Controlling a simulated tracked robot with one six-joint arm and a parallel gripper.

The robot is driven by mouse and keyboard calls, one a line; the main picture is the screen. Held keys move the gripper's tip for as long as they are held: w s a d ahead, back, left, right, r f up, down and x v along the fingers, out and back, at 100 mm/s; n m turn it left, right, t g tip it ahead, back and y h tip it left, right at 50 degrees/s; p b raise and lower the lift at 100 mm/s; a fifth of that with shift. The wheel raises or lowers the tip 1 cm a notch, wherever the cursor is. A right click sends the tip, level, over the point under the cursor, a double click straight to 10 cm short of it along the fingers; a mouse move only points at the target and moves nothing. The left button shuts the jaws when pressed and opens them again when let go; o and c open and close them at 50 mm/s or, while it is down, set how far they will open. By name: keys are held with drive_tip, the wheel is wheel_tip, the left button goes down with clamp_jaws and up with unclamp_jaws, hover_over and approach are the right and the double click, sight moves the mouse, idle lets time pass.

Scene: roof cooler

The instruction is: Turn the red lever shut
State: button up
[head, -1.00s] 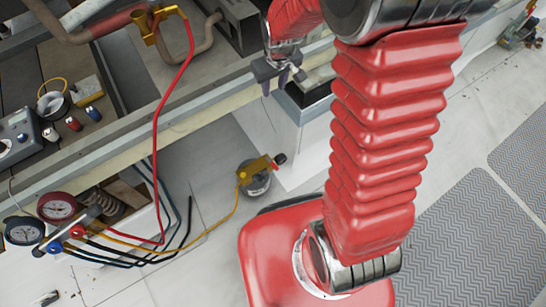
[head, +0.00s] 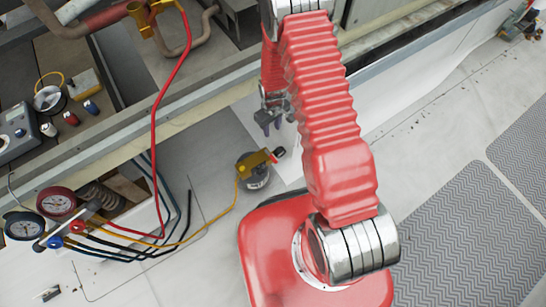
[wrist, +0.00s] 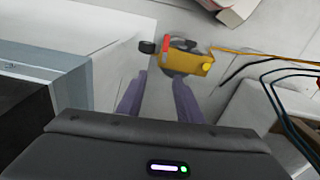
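A yellow valve (head: 254,162) sits on a round grey can (head: 258,178) on the floor, with a yellow hose running from it. A short red lever (head: 272,157) with a black end is on its right side. In the wrist view the red lever (wrist: 166,46) and its black knob (wrist: 147,47) show beside the yellow valve body (wrist: 195,63), beyond my fingertips. My gripper (head: 273,124) hangs just above the valve in the head view. In the wrist view my gripper (wrist: 159,80) has its two purple fingers apart with nothing between them.
A white box-like wall (wrist: 125,45) stands close to the left of my fingers in the wrist view. Gauges (head: 57,204) with red, yellow and black hoses lie at the left. A long metal frame rail (head: 150,115) runs behind. Open floor (head: 420,150) is to the right.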

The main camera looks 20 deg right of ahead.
hover_over(274, 159)
wheel_tip(274, 159, down, 8)
drive_tip(key=shift+r, duration=0.25)
drive_tip(key=shift+f, duration=0.15)
drive_tip(key=shift+f, duration=6.7)
drive_tip(key=shift+c, duration=0.4)
clamp_jaws()
